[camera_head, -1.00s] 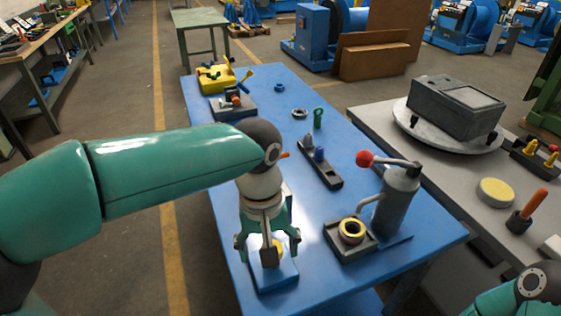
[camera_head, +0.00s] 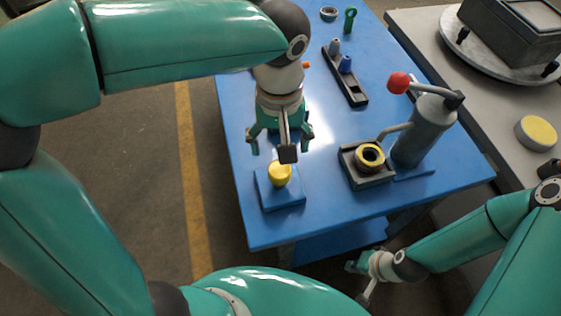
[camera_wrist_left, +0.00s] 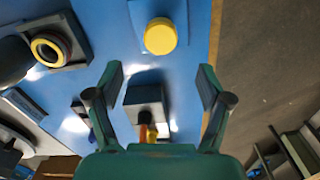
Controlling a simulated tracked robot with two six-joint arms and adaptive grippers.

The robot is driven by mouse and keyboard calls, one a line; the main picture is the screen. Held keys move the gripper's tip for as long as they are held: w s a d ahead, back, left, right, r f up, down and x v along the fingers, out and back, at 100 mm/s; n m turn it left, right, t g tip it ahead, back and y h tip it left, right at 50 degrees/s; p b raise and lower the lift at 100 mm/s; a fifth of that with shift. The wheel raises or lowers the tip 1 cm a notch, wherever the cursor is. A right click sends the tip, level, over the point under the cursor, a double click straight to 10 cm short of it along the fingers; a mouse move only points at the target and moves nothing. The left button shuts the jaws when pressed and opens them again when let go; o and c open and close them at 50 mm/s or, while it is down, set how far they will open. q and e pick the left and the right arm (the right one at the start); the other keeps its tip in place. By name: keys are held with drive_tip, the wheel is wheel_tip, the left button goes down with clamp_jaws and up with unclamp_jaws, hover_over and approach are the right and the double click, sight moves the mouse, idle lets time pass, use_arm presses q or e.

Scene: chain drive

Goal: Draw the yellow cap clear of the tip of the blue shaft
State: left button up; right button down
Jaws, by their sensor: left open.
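The yellow cap (camera_head: 279,174) sits upright on a blue block (camera_head: 283,199) near the front-left edge of the blue table. It also shows in the left wrist view (camera_wrist_left: 160,37), with the block around it. The blue shaft is not visible at the cap; I cannot tell whether the cap covers it. My left gripper (camera_head: 281,143) points down beyond and above the cap, fingers apart and empty. In the left wrist view its open fingers (camera_wrist_left: 162,88) lie below the cap, which is outside them. My right gripper (camera_head: 362,277) hangs low beyond the table's front edge; its jaw opening is unclear.
A dark tray with a yellow-rimmed ring (camera_head: 370,156) and a grey cylinder with a red-knobbed lever (camera_head: 424,130) stand to the right. A dark rack (camera_head: 351,89) holding small parts lies behind.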

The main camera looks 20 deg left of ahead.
sight(280, 167)
use_arm(q)
wheel_tip(280, 167, down, 8)
drive_tip(key=shift+f, duration=0.1)
idle(0.4)
drive_tip(key=c, duration=1.2)
